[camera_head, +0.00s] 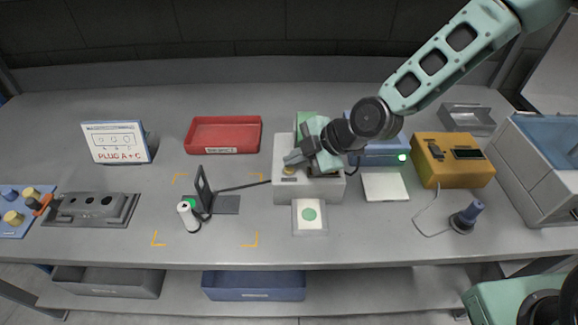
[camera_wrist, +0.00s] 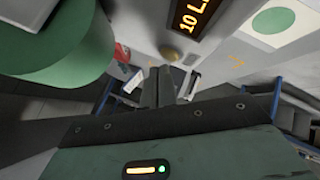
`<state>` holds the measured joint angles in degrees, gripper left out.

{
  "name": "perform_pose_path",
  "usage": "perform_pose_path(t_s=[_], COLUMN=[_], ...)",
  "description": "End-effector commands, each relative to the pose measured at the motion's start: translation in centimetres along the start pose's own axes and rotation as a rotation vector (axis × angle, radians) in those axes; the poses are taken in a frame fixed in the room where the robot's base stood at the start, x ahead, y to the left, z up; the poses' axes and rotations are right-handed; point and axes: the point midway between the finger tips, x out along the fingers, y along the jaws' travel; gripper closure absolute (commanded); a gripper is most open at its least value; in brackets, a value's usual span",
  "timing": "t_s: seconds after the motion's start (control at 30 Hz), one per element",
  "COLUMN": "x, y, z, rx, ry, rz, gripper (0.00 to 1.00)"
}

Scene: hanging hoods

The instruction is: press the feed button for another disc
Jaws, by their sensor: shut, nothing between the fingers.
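The feeder is a pale grey box (camera_head: 290,190) in the middle of the bench. My gripper (camera_head: 291,158) is shut and empty, reaching over the box from the right. Its fingertips (camera_wrist: 165,88) are close to the button; I cannot tell whether they touch it. A display with orange text starting "10 L" (camera_wrist: 190,20) is on the box. A green disc (camera_head: 310,214) lies on a white pad at the box's front.
A red tray (camera_head: 222,151) stands behind left. A black bracket (camera_head: 203,187) and a white-and-green cylinder (camera_head: 188,215) stand left of the box. A blue unit with a green light (camera_head: 385,155) and a yellow box (camera_head: 452,175) are right. A large green round shape (camera_wrist: 45,45) is close in the wrist view.

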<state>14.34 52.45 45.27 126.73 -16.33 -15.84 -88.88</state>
Motion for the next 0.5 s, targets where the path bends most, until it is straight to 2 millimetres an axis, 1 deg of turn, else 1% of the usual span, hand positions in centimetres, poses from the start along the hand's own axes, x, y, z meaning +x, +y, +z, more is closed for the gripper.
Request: perform_pose_path(t_s=[0.07,0.37,0.5], x=[-0.29,-0.28,-0.71], y=[0.19,0.2,0.53], z=[-0.22,-0.22,-0.53], rx=[0.0,0.001,0.0], ry=[0.0,0.0,0.0], rz=[0.0,0.0,0.001], gripper=[1.0,1.0,1.0])
